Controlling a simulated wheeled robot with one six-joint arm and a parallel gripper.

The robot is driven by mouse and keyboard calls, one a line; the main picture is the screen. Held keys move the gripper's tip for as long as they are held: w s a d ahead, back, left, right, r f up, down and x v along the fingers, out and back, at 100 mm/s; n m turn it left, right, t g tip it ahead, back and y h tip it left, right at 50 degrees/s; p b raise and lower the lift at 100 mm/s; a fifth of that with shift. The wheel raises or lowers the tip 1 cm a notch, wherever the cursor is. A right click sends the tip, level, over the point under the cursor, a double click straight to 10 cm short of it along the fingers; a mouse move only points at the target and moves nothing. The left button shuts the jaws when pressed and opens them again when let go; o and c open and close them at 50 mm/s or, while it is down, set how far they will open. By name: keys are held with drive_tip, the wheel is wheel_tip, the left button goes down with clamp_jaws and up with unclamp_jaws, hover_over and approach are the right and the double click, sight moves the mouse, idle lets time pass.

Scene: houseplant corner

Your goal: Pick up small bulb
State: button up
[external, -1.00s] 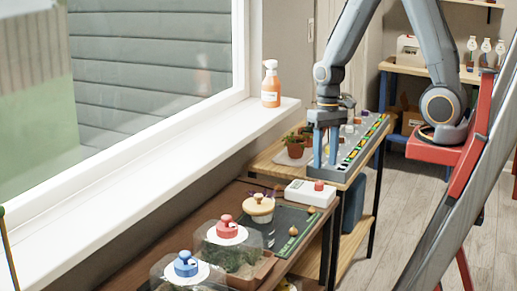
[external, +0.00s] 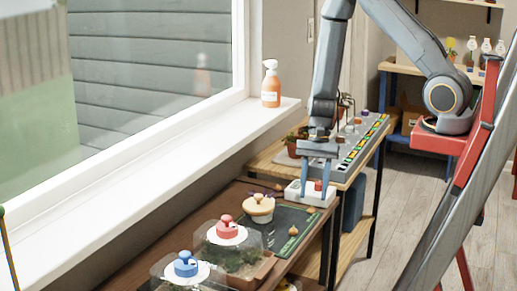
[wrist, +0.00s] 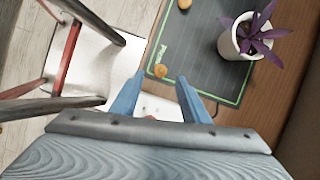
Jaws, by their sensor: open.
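Two brown bulbs lie on a dark mat with a green border (wrist: 215,62). In the wrist view, one bulb (wrist: 160,71) is at the mat's edge, in line with the gap between my fingertips. The other bulb (wrist: 184,4) is partly cut off at the top edge. In the external view, one bulb (external: 293,231) shows on the mat; the other is hard to make out near my fingers. The bulb by my fingertips looks the smaller, though I cannot be sure. My gripper (external: 313,195) is open and empty, pointing down over a white box (external: 297,190) beside the mat.
A purple plant in a white pot (wrist: 240,42) stands on the mat's far side. The windowsill (external: 150,155) runs along the left.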

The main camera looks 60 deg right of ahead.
sight(312, 207)
drive_tip(key=shift+x, duration=1.95)
drive_tip(key=shift+a, duration=0.1)
clamp_jaws()
